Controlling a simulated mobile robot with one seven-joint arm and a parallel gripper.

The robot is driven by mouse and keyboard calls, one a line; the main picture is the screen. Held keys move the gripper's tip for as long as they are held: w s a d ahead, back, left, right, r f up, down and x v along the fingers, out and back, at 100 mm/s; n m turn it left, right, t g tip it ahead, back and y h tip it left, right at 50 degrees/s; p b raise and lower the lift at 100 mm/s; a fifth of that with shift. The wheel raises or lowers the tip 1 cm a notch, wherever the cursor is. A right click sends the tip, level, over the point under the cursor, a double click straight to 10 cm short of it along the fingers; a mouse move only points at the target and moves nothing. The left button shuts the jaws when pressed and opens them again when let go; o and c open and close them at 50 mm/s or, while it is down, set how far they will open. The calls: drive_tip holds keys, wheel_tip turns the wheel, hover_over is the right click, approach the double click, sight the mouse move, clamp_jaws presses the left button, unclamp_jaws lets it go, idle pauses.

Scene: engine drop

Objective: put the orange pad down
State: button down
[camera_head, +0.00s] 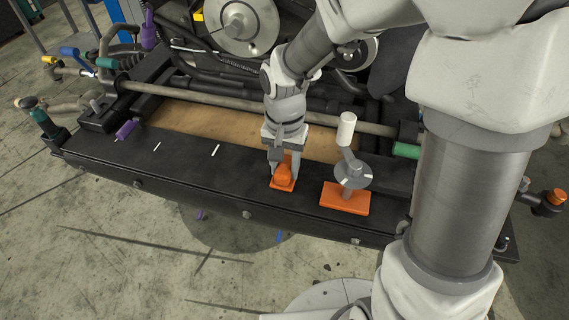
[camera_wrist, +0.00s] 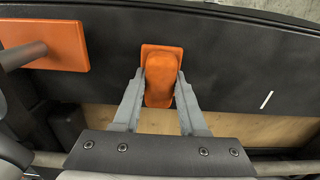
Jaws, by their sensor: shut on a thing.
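The orange pad (camera_head: 283,178) is a small orange block with a rounded raised grip on a flat square plate. It is at the black bench's front ledge in the head view, and at top centre in the wrist view (camera_wrist: 161,78). My gripper (camera_head: 284,168) points down, with one finger on each side of the raised grip. In the wrist view my gripper (camera_wrist: 158,92) is shut on that grip. The plate looks level and at or very close to the ledge surface; I cannot tell whether it touches.
A larger orange plate (camera_head: 345,199) with a grey post, disc and white cylinder stands just right of the pad; it shows at upper left in the wrist view (camera_wrist: 45,45). The black ledge (camera_head: 200,180) is clear to the left, except for small white marks. A long grey bar (camera_head: 200,103) runs behind.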

sight(284, 165)
drive_tip(key=shift+f, duration=0.25)
drive_tip(key=shift+c, duration=2.2)
unclamp_jaws()
drive_tip(key=shift+r, duration=0.1)
wheel_tip(284, 165, up, 11)
drive_tip(key=p, duration=0.2)
drive_tip(key=s+d+r+n+t, duration=0.4)
drive_tip(key=s+d+r, duration=0.4)
drive_tip(key=s+d, duration=0.2)
drive_tip(key=shift+s+d+r+t, duration=0.15)
drive_tip(key=shift+s+d+t, duration=0.2)
drive_tip(key=shift+s+t, duration=0.65)
drive_tip(key=shift+s, duration=0.2)
